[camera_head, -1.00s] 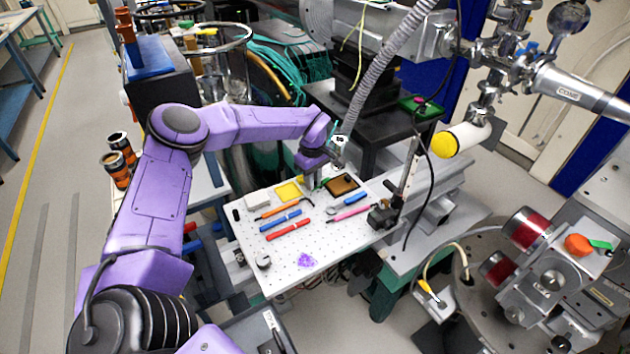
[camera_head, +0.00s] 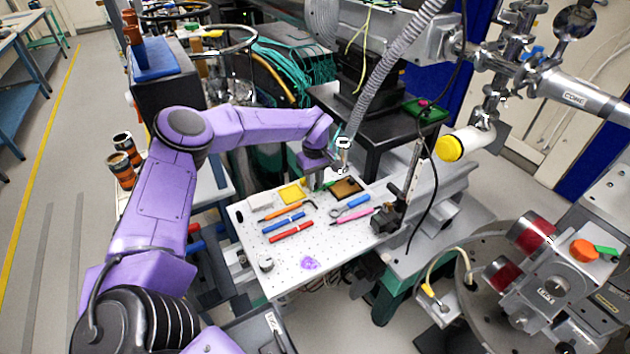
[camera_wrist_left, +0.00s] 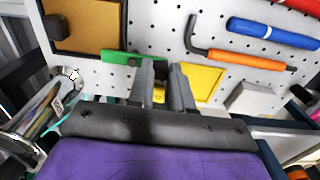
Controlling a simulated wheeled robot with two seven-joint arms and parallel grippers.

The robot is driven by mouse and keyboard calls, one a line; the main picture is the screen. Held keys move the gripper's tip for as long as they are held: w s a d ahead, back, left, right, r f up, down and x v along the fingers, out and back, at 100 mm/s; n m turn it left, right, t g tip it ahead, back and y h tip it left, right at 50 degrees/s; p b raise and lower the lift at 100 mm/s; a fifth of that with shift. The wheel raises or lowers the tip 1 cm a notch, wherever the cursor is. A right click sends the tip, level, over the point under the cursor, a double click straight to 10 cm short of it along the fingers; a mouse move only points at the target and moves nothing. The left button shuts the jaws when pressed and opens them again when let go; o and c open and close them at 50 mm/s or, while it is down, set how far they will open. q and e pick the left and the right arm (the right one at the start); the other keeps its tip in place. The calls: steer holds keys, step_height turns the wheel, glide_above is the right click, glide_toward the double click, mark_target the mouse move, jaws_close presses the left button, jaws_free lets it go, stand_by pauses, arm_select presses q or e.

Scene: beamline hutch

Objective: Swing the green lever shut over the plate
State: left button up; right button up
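The brown plate (camera_head: 347,188) with a dark frame lies at the far side of the white perforated board (camera_head: 290,258). In the left wrist view the plate (camera_wrist_left: 92,25) is at the upper left. The green lever (camera_wrist_left: 119,58) lies along the plate's edge, beside the plate rather than over it. My left gripper (camera_head: 319,187) points down at the board beside the plate. In the left wrist view its fingers (camera_wrist_left: 164,72) stand a little apart, close to the lever's end. I cannot tell whether they touch it. My right gripper is not in view.
A yellow square (camera_head: 291,194) and a pale block (camera_head: 260,200) lie left of the gripper. An orange hex key (camera_head: 283,211), blue pen (camera_head: 284,221), red pen (camera_head: 291,232) and pink tool (camera_head: 351,216) lie nearer. A black device (camera_head: 388,217) stands at the board's right edge.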

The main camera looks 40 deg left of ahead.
arm_select(q)
steer(key=o, duration=0.4)
steer(key=shift+c, duration=0.2)
step_height(320, 180, up, 10)
steer(key=b, duration=0.2)
steer(key=shift+r, duration=0.25)
